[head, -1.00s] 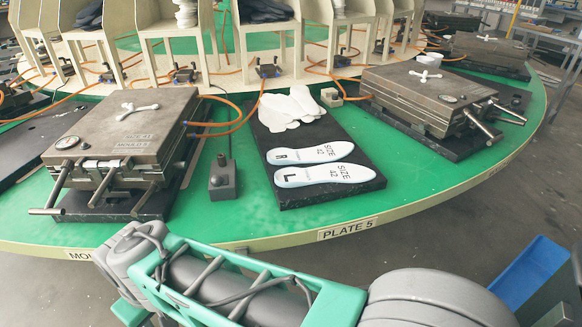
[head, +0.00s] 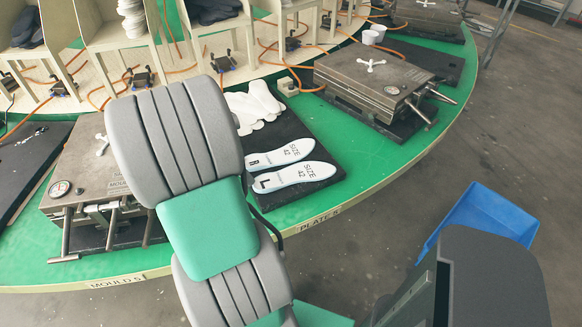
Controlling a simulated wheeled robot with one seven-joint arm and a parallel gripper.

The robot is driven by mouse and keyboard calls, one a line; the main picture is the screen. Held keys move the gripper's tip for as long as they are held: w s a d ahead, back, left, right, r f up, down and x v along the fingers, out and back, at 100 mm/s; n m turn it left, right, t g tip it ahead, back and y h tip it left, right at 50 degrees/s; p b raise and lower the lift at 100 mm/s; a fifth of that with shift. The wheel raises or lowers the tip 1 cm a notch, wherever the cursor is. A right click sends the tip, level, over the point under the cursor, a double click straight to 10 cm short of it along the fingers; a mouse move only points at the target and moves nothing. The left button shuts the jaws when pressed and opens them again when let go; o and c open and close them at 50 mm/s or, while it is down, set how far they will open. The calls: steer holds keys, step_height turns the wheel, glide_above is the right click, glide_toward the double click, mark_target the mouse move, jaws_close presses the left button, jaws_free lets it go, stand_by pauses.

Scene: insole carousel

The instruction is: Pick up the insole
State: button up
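Two white insoles lie side by side on a black mat (head: 326,163) marked by the PLATE 5 label on the green carousel's edge. The nearer insole (head: 297,177) is marked L and SIZE 42. The farther insole (head: 280,153) also reads SIZE 42, and its left end is close to the edge of my arm in the picture. My grey and green arm rises through the middle of the view and covers the mat's left part. I cannot make out my gripper's fingers in this view.
White sheet-like pieces (head: 254,107) lie behind the insoles. Metal moulds stand left (head: 88,175) and right (head: 375,82) on the green carousel (head: 358,165). Orange hoses run behind. A blue bin (head: 480,222) stands on the floor at right.

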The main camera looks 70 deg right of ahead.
mark_target(272, 182)
steer(key=s+d+m, duration=0.1)
steer(key=s+d, duration=0.1)
steer(key=s+d+f+m+g, duration=0.1)
steer(key=s+d+m, duration=0.1)
steer(key=shift+s+d, duration=0.25)
steer(key=shift+d, duration=0.1)
steer(key=x, duration=0.5)
steer(key=p+x, duration=0.1)
steer(key=x, duration=0.1)
steer(key=shift+a+f, duration=0.35)
steer(key=shift+c, duration=0.4)
steer(key=c, duration=1.4)
